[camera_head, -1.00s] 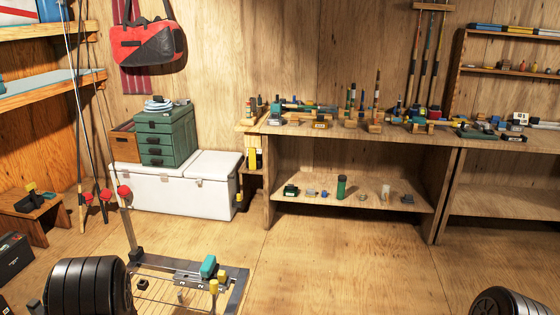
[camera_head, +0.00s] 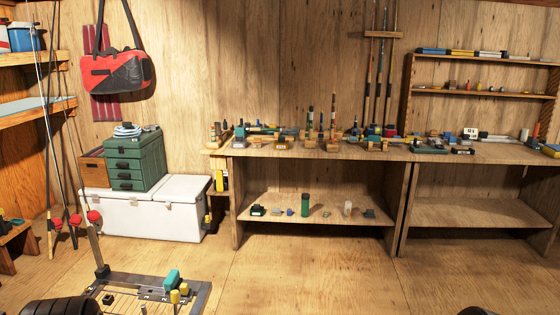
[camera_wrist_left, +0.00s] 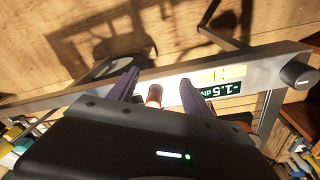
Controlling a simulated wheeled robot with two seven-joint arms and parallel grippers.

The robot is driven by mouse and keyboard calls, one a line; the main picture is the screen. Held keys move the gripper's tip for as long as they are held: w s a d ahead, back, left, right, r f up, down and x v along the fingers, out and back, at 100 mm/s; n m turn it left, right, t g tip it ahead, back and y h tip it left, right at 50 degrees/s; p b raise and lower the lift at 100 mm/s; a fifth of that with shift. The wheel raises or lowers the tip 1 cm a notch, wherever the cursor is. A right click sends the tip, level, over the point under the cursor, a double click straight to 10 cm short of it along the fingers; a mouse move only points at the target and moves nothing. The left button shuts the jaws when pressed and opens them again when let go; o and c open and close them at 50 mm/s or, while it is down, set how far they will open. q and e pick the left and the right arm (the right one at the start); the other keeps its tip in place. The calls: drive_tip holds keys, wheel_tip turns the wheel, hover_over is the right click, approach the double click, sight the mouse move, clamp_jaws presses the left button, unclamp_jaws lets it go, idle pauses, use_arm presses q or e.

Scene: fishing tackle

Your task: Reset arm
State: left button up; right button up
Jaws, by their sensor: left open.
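In the left wrist view my left gripper (camera_wrist_left: 160,93) is open, with its two dark fingers spread apart. A small orange and white cylinder (camera_wrist_left: 154,95) shows between the fingers; I cannot tell whether it touches either one. Behind the fingers runs a pale metal bar (camera_wrist_left: 270,54) with a dark knob at its right end.
A low metal rack (camera_head: 204,296) with teal and yellow pieces stands at the front left. A white cooler (camera_head: 150,212) carries a green drawer box (camera_head: 135,162). A wooden workbench (camera_head: 330,151) with tackle lines the back wall. The middle floor is clear.

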use_arm(q)
drive_tip(key=s+d+f+m+h, duration=0.1)
drive_tip(key=s+d+m, duration=0.3)
drive_tip(key=d, duration=0.9)
drive_tip(key=s+d+f+m+h, duration=0.1)
drive_tip(key=s+d+m+h, duration=0.3)
drive_tip(key=s+d, duration=0.7)
drive_tip(key=d+m, duration=0.1)
drive_tip(key=d, duration=0.1)
drive_tip(key=shift+d+f+m+g, duration=0.25)
drive_tip(key=shift+d+m+g, duration=0.05)
drive_tip(key=shift+d, duration=0.05)
